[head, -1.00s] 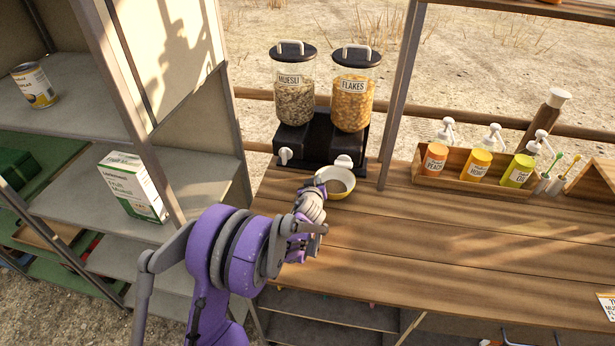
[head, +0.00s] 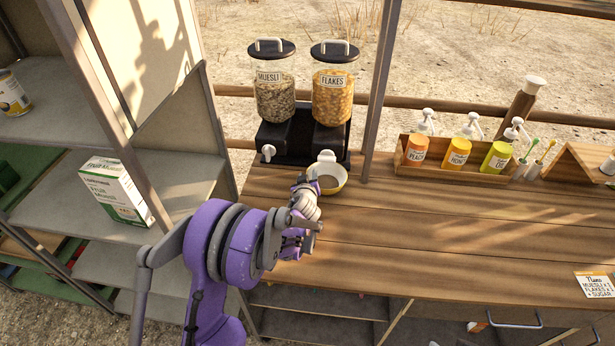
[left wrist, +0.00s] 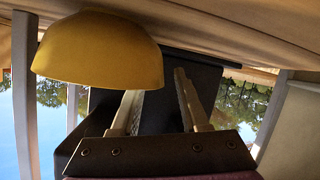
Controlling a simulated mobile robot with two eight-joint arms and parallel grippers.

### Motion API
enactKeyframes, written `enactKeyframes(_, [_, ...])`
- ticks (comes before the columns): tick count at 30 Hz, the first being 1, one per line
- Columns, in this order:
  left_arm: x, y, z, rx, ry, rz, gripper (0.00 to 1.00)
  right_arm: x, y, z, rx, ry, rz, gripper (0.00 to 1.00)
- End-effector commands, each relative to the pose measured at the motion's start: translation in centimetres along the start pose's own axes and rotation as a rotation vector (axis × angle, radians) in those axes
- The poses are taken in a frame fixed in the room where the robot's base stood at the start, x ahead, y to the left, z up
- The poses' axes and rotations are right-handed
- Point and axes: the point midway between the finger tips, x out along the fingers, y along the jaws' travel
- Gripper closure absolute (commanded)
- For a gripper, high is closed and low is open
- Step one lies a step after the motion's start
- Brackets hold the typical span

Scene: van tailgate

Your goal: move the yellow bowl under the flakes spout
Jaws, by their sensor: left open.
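The yellow bowl (head: 341,186), pale inside, stands upright on the wooden counter in front of the dispenser, just below the white flakes spout (head: 326,157). The rim and spout overlap in the head view, so I cannot tell how exactly they line up. My left gripper (head: 314,184) is at the bowl's near left side, its fingertips partly hidden. In the left wrist view the left gripper (left wrist: 158,95) has its fingers apart with nothing between them. The bowl (left wrist: 98,50) is beside them there, at upper left. My right gripper is not in view.
The muesli container (head: 275,98) and flakes container (head: 333,98) stand on a black base. A wooden rack of pump bottles (head: 450,171) is to the right. The counter right of my arm is clear.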

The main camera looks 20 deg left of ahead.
Motion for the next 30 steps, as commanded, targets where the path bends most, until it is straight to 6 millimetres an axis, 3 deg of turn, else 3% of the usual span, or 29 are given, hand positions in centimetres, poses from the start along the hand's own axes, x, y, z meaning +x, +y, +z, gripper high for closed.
enactKeyframes(5, [-0.9, 0.0, 0.0, 0.001, 0.000, 0.000, 0.56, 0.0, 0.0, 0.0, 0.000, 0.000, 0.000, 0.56])
enactKeyframes(19, [-9.4, 0.0, 0.0, 0.001, 0.000, 0.001, 0.56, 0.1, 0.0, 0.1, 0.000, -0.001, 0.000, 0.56])
enactKeyframes(30, [-11.4, -0.1, -0.2, 0.009, -0.009, -0.008, 0.56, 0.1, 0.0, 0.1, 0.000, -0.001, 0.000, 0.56])
